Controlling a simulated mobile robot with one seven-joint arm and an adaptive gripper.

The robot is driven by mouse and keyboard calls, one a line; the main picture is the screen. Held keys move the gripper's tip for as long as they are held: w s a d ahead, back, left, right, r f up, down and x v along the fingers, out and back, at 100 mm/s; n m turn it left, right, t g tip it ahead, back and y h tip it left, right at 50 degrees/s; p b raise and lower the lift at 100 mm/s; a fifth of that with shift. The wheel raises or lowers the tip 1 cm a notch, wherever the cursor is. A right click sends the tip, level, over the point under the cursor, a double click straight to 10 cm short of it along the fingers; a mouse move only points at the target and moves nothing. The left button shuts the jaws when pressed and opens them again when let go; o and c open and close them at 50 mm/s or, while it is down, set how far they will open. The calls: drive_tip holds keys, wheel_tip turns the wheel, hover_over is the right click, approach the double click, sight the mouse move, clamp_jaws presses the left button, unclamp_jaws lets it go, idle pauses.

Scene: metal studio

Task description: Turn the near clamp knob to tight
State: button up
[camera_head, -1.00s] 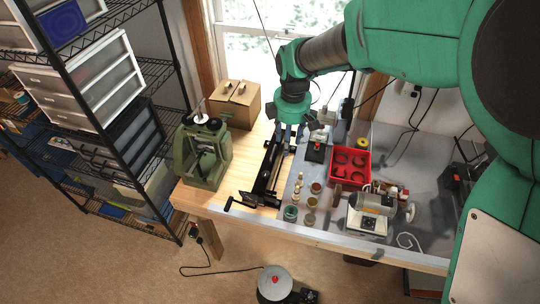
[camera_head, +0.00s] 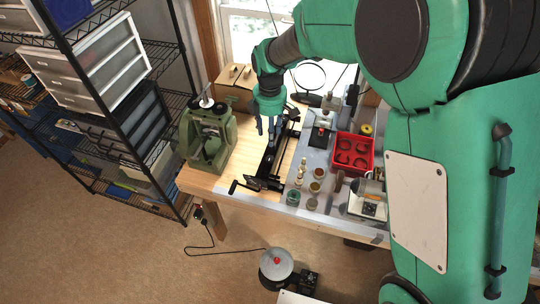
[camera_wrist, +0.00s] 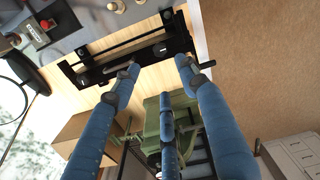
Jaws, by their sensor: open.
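A long black clamp frame (camera_head: 272,160) lies on the wooden bench, with a crank handle (camera_head: 235,187) at its near end. In the wrist view the frame (camera_wrist: 125,45) runs across the top, with the crank (camera_wrist: 204,65) at right. A round dark part, possibly the near clamp knob (camera_wrist: 160,48), shows toward the crank end; its turn position cannot be read. My gripper (camera_head: 266,127) points down above the frame's left side. Its blue fingers are spread apart with nothing between them, and they also show in the wrist view (camera_wrist: 158,70).
A green machine (camera_head: 208,138) stands left of the frame, and a cardboard box (camera_head: 234,88) stands behind it. Small jars (camera_head: 311,203) and a red bin (camera_head: 353,152) are to the right. A wire shelf (camera_head: 150,130) is at far left. Bare wood lies near the frame's left.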

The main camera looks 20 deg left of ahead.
sight(270, 158)
wheel_tip(270, 158, down, 14)
drive_tip(key=shift+r+p, duration=0.2)
drive_tip(key=shift+p, duration=0.15)
idle(0.4)
clamp_jaws()
